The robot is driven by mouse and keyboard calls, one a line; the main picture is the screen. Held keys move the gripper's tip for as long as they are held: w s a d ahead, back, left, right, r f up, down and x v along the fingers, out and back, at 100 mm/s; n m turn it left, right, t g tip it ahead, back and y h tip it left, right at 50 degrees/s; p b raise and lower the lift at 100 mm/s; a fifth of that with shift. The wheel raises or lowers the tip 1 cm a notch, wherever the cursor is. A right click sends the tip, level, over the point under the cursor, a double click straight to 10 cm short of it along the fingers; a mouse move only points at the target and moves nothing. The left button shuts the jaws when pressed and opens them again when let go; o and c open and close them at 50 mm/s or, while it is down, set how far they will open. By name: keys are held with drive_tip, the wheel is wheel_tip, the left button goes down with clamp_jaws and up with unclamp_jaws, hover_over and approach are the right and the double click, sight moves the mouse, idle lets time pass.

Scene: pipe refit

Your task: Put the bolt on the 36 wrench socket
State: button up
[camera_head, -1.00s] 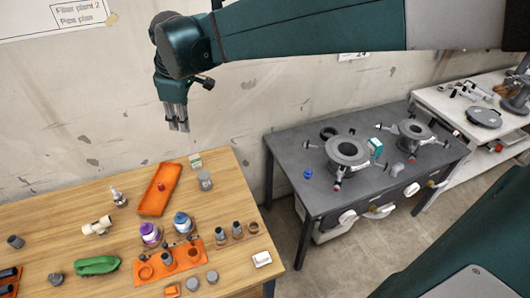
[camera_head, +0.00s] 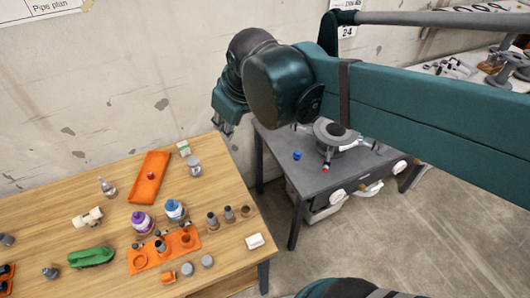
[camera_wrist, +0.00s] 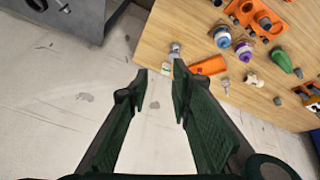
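My gripper (camera_head: 228,128) hangs in front of the wall beyond the wooden table's far right corner. In the wrist view, my gripper (camera_wrist: 160,76) is open with nothing between its fingers. An orange tray (camera_head: 141,190) holds one small red piece (camera_head: 150,175). I cannot tell for sure which small part is the bolt.
The wooden table (camera_head: 70,220) also bears an orange holder (camera_head: 140,261), purple-capped (camera_head: 141,220) and blue-capped (camera_head: 175,208) bottles, a green piece (camera_head: 91,257) and a grey-lidded jar (camera_head: 194,167). A dark workbench (camera_head: 300,180) with flanged pipe parts stands to the right, partly behind my arm.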

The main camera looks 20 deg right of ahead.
drive_tip(key=s+d+f+m+t, duration=0.1)
drive_tip(key=s+d+f+m, duration=0.4)
drive_tip(key=s, duration=0.5)
drive_tip(key=shift+d+h, duration=0.4)
drive_tip(key=shift+d, duration=0.05)
